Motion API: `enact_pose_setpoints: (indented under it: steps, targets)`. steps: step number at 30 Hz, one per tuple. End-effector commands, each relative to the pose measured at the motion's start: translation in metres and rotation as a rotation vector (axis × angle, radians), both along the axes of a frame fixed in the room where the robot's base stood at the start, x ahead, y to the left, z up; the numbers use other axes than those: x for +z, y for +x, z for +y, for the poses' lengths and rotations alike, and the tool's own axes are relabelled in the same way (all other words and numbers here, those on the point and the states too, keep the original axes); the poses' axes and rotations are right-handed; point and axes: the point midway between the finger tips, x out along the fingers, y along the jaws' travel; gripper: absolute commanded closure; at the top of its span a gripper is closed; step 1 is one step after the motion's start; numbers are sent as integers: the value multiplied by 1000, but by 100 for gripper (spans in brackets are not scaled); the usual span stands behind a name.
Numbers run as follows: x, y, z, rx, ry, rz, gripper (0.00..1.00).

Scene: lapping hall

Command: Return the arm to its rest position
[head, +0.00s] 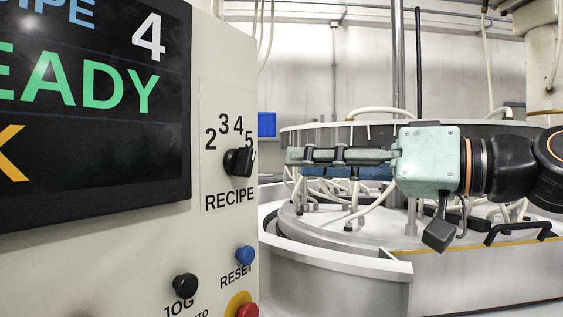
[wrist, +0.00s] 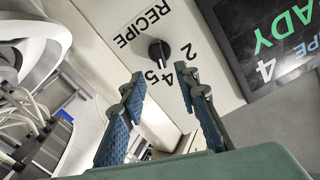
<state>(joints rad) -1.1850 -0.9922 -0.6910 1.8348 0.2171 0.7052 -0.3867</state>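My gripper (head: 292,156) is held out level to the left in the head view, in front of the round machine and right of the control panel. In the wrist view my gripper (wrist: 161,76) shows two blue-padded fingers spread apart with nothing between them. The black recipe knob (head: 238,162) is on the panel, left of the fingertips. It also shows in the wrist view (wrist: 160,50), just beyond the fingertips, and looks apart from them. The screen (head: 95,110) reads 4 and READY.
The pale control panel (head: 222,100) fills the left side. Below the knob are a blue reset button (head: 245,255), a black jog button (head: 185,286) and a red button (head: 247,310). The round lapping machine (head: 340,270) with hoses stands behind and below my arm.

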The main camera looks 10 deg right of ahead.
Motion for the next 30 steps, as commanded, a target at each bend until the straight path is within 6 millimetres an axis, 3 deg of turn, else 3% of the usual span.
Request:
enact_pose_setpoints:
  steps: [6,22,26,30]
  targets:
    - [0,-12,-16,-1,0,0,71]
    - [-4,-15,-13,-7,-15,5,71]
    - [-23,-26,-2,-45,-85,33,71]
    - [-66,-39,15,-120,-207,100,71]
